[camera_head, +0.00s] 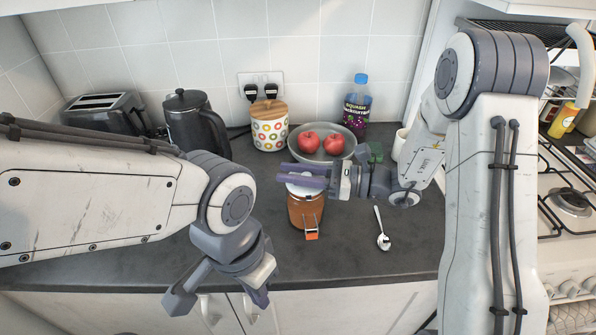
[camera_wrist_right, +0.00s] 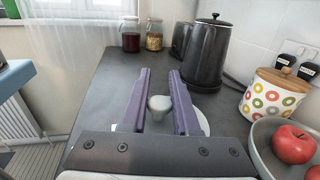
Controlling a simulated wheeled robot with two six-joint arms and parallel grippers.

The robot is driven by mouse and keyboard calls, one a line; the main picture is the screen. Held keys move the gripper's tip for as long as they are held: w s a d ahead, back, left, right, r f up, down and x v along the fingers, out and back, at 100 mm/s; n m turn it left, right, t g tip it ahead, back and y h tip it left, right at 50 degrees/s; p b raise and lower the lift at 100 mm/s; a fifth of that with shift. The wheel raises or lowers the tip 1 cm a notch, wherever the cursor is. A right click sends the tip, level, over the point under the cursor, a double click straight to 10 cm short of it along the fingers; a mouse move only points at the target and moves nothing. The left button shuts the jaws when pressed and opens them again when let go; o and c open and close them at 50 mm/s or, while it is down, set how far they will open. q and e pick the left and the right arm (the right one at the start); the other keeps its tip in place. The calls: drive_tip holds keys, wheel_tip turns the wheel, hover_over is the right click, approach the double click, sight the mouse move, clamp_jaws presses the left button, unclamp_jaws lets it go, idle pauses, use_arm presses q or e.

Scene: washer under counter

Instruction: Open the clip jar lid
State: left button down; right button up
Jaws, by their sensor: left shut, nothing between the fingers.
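The clip jar (camera_head: 305,212), with reddish-brown contents and an orange-tabbed wire clip (camera_head: 311,234) at its front, stands upright on the counter. Its white lid (camera_wrist_right: 203,122) with a pale round knob (camera_wrist_right: 160,103) shows in the right wrist view. My right gripper (camera_head: 303,175) reaches in from the right, level, over the top of the jar and hides much of the lid in the head view. Its two purple fingers (camera_wrist_right: 160,90) are apart, with the knob showing between them; contact is unclear. My left gripper (camera_head: 260,296) is shut and empty at the counter's front edge.
A grey bowl (camera_head: 342,152) with red apples sits just behind the jar. A spoon (camera_head: 382,239) lies to its right. A dotted canister (camera_head: 269,134), kettle (camera_head: 193,122), toaster (camera_head: 107,113) and purple bottle (camera_head: 357,105) stand at the back. The counter left of the jar is clear.

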clamp_jaws()
idle(1.1)
